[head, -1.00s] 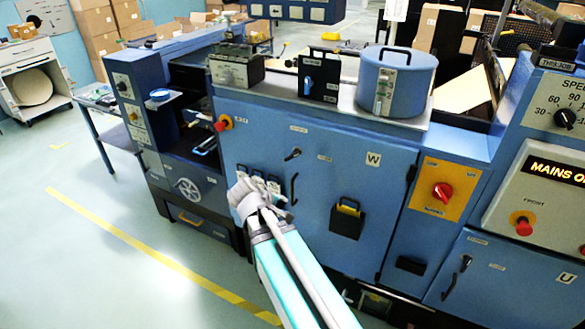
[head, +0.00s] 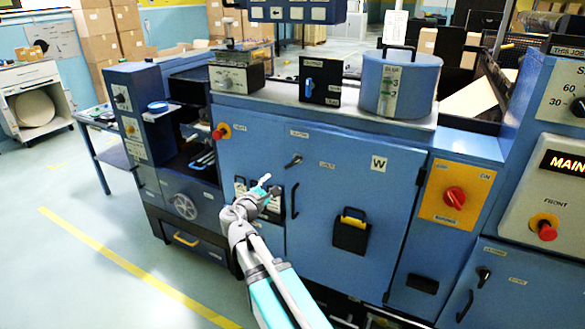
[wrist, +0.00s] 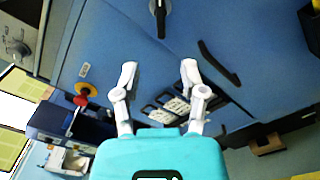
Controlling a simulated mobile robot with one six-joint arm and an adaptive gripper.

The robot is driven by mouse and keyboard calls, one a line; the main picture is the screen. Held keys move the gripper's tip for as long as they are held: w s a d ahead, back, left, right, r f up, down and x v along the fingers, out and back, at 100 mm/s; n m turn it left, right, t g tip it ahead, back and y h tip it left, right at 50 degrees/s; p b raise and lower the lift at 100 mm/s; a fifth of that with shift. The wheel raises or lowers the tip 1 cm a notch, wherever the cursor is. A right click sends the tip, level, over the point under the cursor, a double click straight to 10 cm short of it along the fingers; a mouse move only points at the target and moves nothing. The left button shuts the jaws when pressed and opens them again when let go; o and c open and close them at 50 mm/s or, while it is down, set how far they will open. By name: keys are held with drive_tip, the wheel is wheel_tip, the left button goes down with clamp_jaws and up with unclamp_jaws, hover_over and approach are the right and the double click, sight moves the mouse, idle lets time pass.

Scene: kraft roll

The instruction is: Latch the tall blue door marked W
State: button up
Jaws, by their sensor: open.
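The tall blue door marked W (head: 335,185) stands upright in the machine front and looks shut, flush with its frame as far as I can tell. Its black latch handle (head: 293,161) sits near the upper left, tilted up to the right, and shows at the top of the wrist view (wrist: 160,12). A black vertical pull handle (head: 294,200) is below it, seen also in the wrist view (wrist: 218,62). My gripper (wrist: 158,72) is open and empty, its two pale fingers apart in front of the blue panel, short of the latch handle. In the head view my gripper (head: 268,186) is left of the pull handle.
A black holder with a yellow item (head: 351,232) hangs on the door. A red knob (head: 217,134) is at upper left, and a red switch on a yellow plate (head: 454,198) at right. A glue pot (head: 400,85) stands on top. Floor at left is clear.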

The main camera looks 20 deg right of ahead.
sight(290, 165)
drive_tip(key=shift+w+d, duration=0.1)
drive_tip(key=x, duration=1.3)
drive_tip(key=shift+w+d, duration=0.2)
clamp_jaws()
idle(0.3)
